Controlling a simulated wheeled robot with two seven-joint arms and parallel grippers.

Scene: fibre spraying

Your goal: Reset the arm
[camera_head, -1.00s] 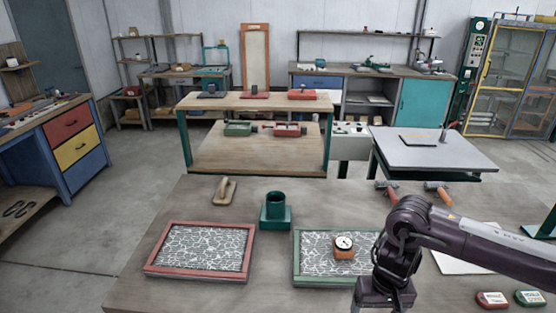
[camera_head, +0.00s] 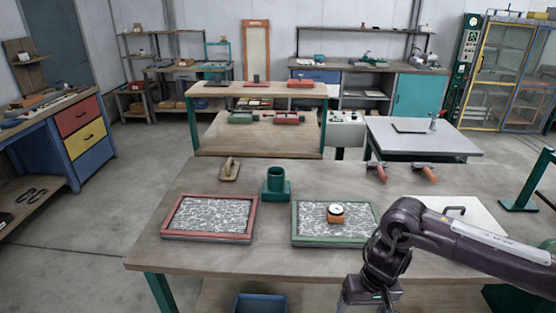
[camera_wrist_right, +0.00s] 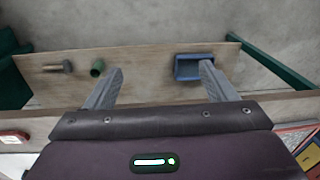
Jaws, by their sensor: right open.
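My right arm comes in from the right in the head view, and its gripper (camera_head: 370,296) hangs near the table's front edge, partly cut off by the bottom of the picture. In the right wrist view the gripper's two grey fingers (camera_wrist_right: 160,80) are spread wide with nothing between them. They point over a wooden shelf below the tabletop. My left arm and gripper are not in view.
On the table (camera_head: 225,262) lie a red-framed panel (camera_head: 208,218) and a green-framed panel (camera_head: 312,213) bearing a gauge (camera_head: 336,212). A green cup-like holder (camera_head: 276,185) stands behind. A blue bin (camera_head: 260,303) sits low at the front, also in the wrist view (camera_wrist_right: 192,67).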

